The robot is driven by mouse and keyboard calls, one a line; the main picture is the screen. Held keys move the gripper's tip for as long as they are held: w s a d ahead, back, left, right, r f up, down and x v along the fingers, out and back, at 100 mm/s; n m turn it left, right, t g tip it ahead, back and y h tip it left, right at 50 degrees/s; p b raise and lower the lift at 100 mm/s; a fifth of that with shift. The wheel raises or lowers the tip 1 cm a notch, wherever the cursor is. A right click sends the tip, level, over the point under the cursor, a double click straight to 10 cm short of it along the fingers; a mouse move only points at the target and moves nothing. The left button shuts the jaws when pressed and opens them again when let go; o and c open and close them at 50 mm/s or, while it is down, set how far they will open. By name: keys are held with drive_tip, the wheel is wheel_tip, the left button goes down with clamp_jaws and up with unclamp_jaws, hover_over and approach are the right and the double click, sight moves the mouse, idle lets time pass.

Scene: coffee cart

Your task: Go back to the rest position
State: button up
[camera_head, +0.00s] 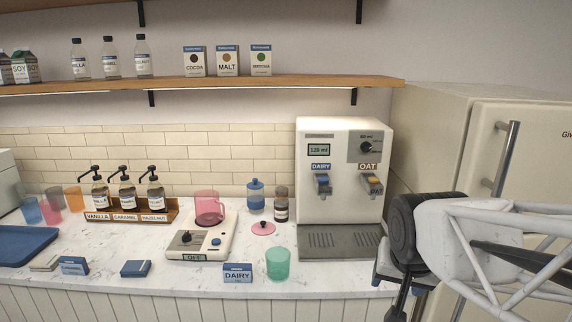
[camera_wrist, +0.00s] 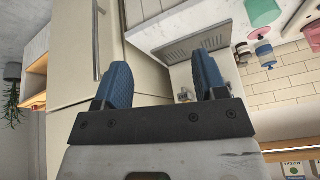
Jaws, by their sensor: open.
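My gripper shows in the wrist view (camera_wrist: 162,85) with its two blue fingers spread apart and nothing between them. In the head view my arm reaches in from the right edge, and its dark wrist end hangs in front of the fridge (camera_head: 452,125), right of the milk dispenser (camera_head: 342,150). The gripper fingers are mostly hidden there behind the wrist and arm links. The gripper is apart from the counter objects.
A shelf (camera_head: 200,86) with bottles and boxes runs above.

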drive_tip(key=s+a+f+n+g, duration=0.1)
drive_tip(key=s+f+n+g, duration=0.1)
drive_tip(key=s, duration=0.8)
drive_tip(key=shift+a+f+n+g, duration=0.2)
drive_tip(key=shift+f+n+g, duration=0.15)
drive_tip(key=shift+n, duration=0.35)
